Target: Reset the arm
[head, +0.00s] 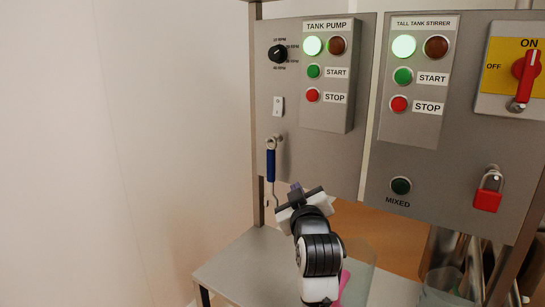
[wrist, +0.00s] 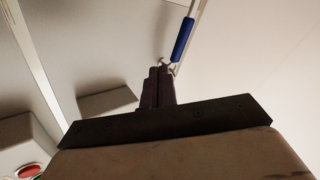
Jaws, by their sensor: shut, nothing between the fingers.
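My gripper (head: 296,187) is in front of the lower left of the control panels in the head view, below the tank pump box. In the wrist view, its dark fingers (wrist: 157,87) are together with nothing between them. A blue-handled hook tool (head: 270,165) hangs from a peg on the left panel, a little to the left of my gripper. Its blue handle (wrist: 182,39) also shows in the wrist view, beyond the fingertips. I cannot tell whether the fingers touch anything.
The tank pump box (head: 326,115) and tall tank stirrer box (head: 425,125) both show lit green lamps. A yellow-backed switch (head: 525,68) has a red handle, with a red padlock (head: 488,190) below. A grey table (head: 240,265) lies beneath my arm. Open space is at left.

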